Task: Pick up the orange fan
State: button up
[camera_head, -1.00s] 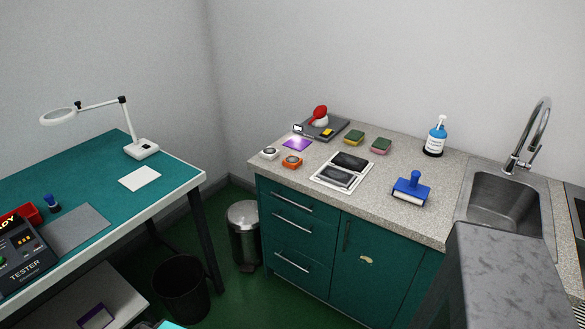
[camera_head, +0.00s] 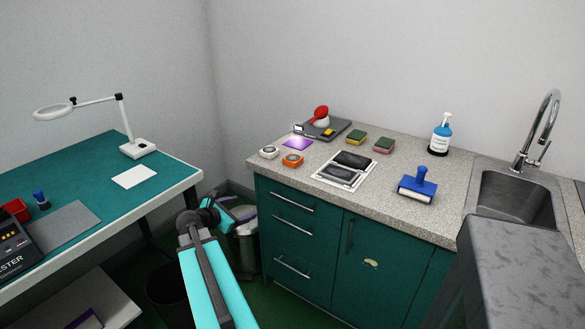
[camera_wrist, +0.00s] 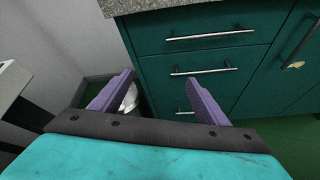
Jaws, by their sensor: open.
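In the wrist view the fan is not visible. My gripper (camera_wrist: 158,85) is open and empty, its two purple fingers spread apart in front of the cabinet drawers. In the head view my gripper (camera_head: 228,201) is below and left of the countertop, lower than the fan and well apart from it.
The counter edge (camera_wrist: 135,5) lies above my gripper.

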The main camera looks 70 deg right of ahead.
aim_at(290, 160)
jog(key=s+d+r+n+g+h+b, duration=0.1)
jog(key=s+d+r+n+g+h, duration=0.1)
jog(key=s+d+r, duration=0.6)
notch_tip(290, 160, up, 5)
jog(key=shift+d+f+n+h+b, duration=0.15)
jog(key=shift+d+n+h+b, duration=0.25)
jog(key=shift+d+h, duration=0.2)
jog(key=shift+s+d, duration=0.1)
jog(key=x, duration=0.6)
jog(key=shift+d, duration=0.4)
jog(key=shift+p+x, duration=0.3)
jog(key=shift+x, duration=0.5)
jog(key=shift+s+f, duration=0.1)
jog(key=shift+f, duration=0.05)
jog(key=shift+p+x, duration=0.4)
jog(key=shift+x, duration=2.2)
